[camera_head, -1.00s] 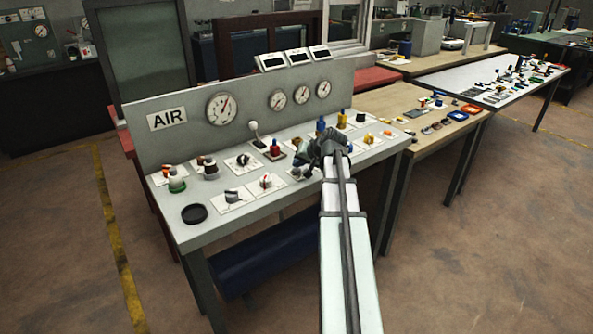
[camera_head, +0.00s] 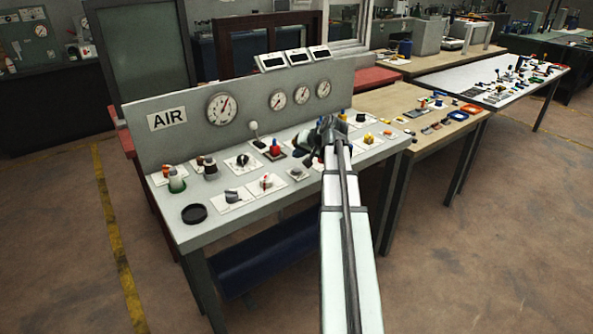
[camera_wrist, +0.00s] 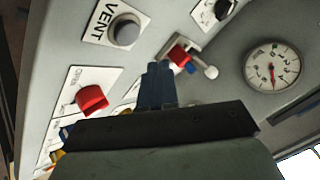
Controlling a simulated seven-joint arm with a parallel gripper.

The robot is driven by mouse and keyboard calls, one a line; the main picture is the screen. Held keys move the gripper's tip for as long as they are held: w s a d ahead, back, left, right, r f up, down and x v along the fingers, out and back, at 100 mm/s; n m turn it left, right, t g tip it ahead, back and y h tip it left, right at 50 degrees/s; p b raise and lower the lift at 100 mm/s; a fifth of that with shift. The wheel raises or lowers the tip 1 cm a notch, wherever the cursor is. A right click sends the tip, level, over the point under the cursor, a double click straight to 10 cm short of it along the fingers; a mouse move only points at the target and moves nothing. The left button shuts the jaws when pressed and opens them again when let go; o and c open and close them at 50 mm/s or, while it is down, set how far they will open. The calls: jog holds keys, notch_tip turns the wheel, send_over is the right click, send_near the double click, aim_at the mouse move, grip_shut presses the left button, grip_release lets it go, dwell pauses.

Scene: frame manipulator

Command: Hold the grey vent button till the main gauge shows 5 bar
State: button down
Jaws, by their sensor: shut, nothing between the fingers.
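The grey vent button (camera_head: 297,172) sits on a white plate in the front row of the sloped panel. In the wrist view the round grey button (camera_wrist: 124,32) shows beside its VENT label, apart from my fingers. My gripper (camera_head: 300,155) is shut and empty over the panel, just behind the vent plate in the head view; its fingertips (camera_wrist: 158,72) point up in the wrist view. The large main gauge (camera_head: 222,108) is on the upright board; its needle points up and right, but the figures are too small to read.
A gauge (camera_wrist: 272,68) with a red needle shows in the wrist view. A black dish (camera_head: 194,214) lies at the panel's front left.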

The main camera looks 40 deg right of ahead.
jog(key=shift+r, duration=1.05)
jog(key=shift+f, duration=0.1)
